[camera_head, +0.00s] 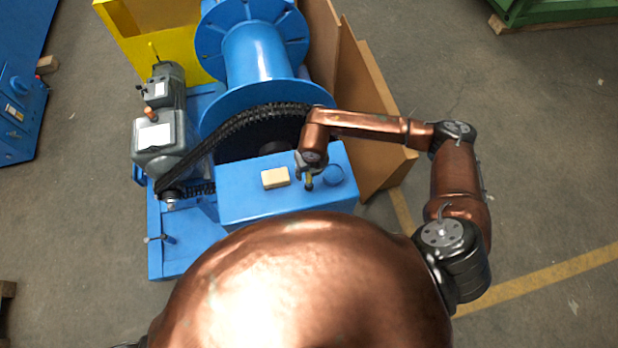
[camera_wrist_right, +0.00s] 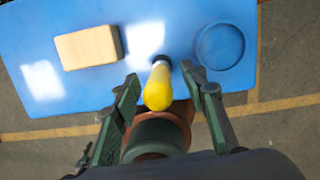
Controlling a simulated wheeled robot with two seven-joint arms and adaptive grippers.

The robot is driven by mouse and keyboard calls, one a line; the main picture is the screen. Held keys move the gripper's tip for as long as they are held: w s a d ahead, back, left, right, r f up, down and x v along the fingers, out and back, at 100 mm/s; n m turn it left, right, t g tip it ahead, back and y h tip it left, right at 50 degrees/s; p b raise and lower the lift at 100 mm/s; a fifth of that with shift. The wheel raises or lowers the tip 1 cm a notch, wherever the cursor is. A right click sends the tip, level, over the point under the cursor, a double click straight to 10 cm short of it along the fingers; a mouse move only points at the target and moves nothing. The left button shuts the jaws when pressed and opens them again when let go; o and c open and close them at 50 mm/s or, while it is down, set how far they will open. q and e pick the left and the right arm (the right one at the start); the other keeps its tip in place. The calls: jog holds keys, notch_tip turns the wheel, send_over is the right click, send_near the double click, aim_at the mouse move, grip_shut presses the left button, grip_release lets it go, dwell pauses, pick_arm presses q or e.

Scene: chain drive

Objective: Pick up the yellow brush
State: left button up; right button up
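The yellow brush (camera_wrist_right: 158,90) is in the right wrist view, between the two fingers of my right gripper (camera_wrist_right: 160,80). It appears as a short yellow cylinder with a dark end over the blue box top. The fingers are apart, with a visible gap on each side of the brush. In the head view the right gripper (camera_head: 306,170) hangs over the blue box, and a small part of the brush (camera_head: 309,184) shows below it. I cannot tell whether the brush touches the box. My left gripper is not in view.
The blue box top (camera_head: 240,200) holds a pale block (camera_head: 275,178) left of the gripper and a round blue disc (camera_head: 333,175) to its right. Behind are a black chain (camera_head: 225,127), a blue drum (camera_head: 255,55) and brown panels (camera_head: 370,120). A grey motor (camera_head: 158,135) stands left.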

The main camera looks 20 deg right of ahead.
jog(key=shift+c, duration=0.5)
grip_shut()
jog(key=shift+r, duration=0.15)
